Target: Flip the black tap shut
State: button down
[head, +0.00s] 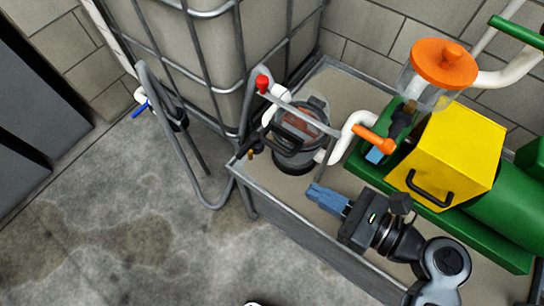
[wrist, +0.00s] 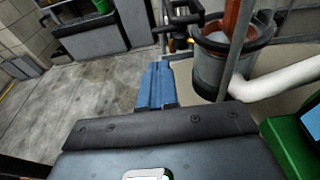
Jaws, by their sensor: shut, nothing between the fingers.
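The black tap (head: 246,148) appears as a small dark fitting with a brass-coloured end, at the near left corner of the tray, beside the strainer pot. It also shows in the wrist view (wrist: 181,22), at the top, beyond my fingertips. I cannot tell its lever's position. My gripper (head: 312,191) has blue fingers that are shut and empty. It is above the tray's front part, to the right of and apart from the tap. In the wrist view the fingertips (wrist: 160,64) point toward the tap's side, left of the pot.
The dark strainer pot (head: 294,160) stands in the grey-rimmed tray (head: 285,222). A metal rail (head: 305,112) crosses above it. An orange handle (head: 375,138), a yellow box (head: 450,155) and green machinery are right. A caged tank (head: 205,60) stands behind. The floor at left is clear.

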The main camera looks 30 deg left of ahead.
aim_at(245, 153)
jog(key=b+x, duration=0.1)
jog(key=x, duration=1.4)
jog(key=shift+b, duration=0.4)
jog(key=shift+a+p, duration=0.1)
jog(key=shift+p, duration=0.3)
